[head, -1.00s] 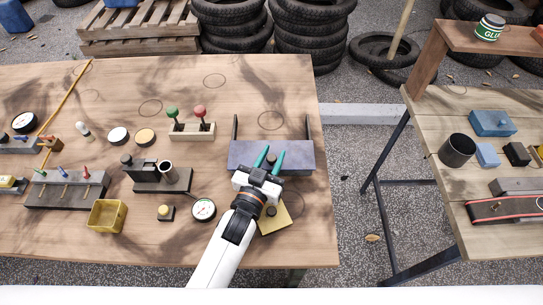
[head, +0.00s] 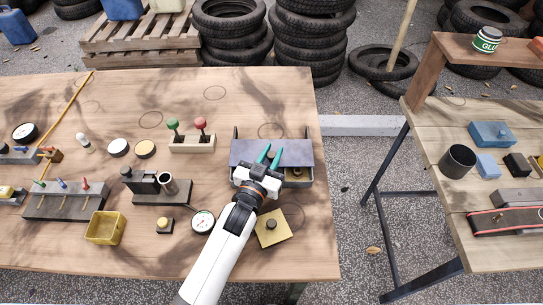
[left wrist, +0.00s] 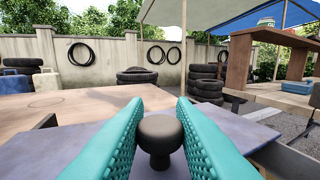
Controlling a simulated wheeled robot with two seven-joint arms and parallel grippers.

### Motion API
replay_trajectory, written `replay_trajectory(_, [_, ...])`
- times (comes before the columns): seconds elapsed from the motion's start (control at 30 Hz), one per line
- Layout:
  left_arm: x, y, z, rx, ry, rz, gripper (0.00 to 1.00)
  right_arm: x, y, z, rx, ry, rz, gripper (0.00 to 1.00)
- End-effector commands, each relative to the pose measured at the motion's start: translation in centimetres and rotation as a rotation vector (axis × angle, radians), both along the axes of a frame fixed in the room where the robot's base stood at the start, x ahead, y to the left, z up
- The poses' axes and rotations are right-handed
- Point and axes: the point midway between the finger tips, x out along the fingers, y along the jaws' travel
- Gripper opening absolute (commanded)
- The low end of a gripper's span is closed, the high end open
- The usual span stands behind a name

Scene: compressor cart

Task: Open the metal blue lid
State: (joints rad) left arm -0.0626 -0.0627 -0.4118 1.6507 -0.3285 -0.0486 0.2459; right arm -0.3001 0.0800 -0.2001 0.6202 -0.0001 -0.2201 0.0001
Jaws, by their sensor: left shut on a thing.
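The blue-grey metal lid (head: 296,154) is a flat plate on a low box (head: 304,183) near the right end of the wooden table. Two dark upright arms stand at the lid's back corners. My left gripper (head: 269,156) is over the lid's middle. In the left wrist view, its teal fingers are on either side of a dark round knob (left wrist: 160,134) on the lid (left wrist: 240,128), shut on it. The lid sits back from the box's front, and part of the inside shows with a small brass-coloured thing (head: 296,173). My right gripper is out of view.
A yellow square plate (head: 274,239) and a round gauge (head: 203,221) lie in front of the box, close to my left arm. A two-lever block (head: 192,142) stands to the left. The table's right edge is near.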

Motion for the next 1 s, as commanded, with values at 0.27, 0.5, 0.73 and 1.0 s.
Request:
replay_trajectory(0.27, [0.0,0.0,0.0,0.0,0.001,0.0,0.42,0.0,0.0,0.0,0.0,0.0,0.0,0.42])
replay_trajectory(0.5, [-0.7,0.3,-0.1,0.001,0.002,0.0,0.42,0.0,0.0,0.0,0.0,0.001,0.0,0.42])
replay_trajectory(0.73, [-4.6,1.9,-0.2,0.0,0.003,0.0,0.42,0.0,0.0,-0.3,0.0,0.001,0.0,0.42])
replay_trajectory(1.0, [-9.4,3.9,-0.2,0.001,0.004,0.001,0.42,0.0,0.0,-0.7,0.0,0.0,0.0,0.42])
